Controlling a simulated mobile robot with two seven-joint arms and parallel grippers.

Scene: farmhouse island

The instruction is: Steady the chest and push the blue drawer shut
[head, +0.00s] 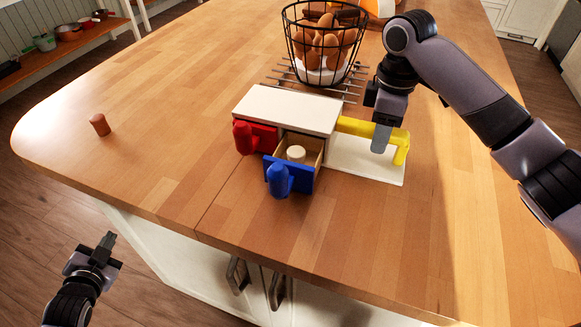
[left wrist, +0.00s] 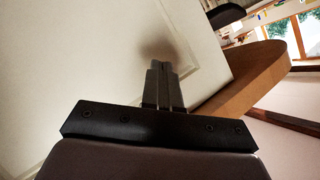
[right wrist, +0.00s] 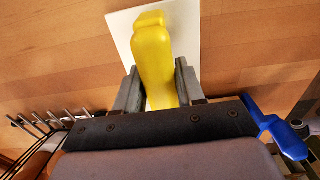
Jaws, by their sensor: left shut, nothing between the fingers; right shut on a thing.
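The small chest (head: 290,108) has a white top and stands on the wooden island. Its blue drawer (head: 290,177) is pulled out toward the near edge, with a pale round object (head: 296,153) inside. The red drawer (head: 254,137) beside it looks nearly flush. A yellow handle (head: 358,128) extends from the chest's right side over a white base plate (head: 372,170). My right gripper (head: 380,140) is shut on the yellow handle, which also shows between its fingers in the right wrist view (right wrist: 153,60). My left gripper (head: 108,240) is shut and empty, off the island's near left edge.
A wire basket of brown eggs (head: 322,45) stands on a metal rack (head: 310,80) behind the chest. A small brown cylinder (head: 99,124) stands at the left of the island.

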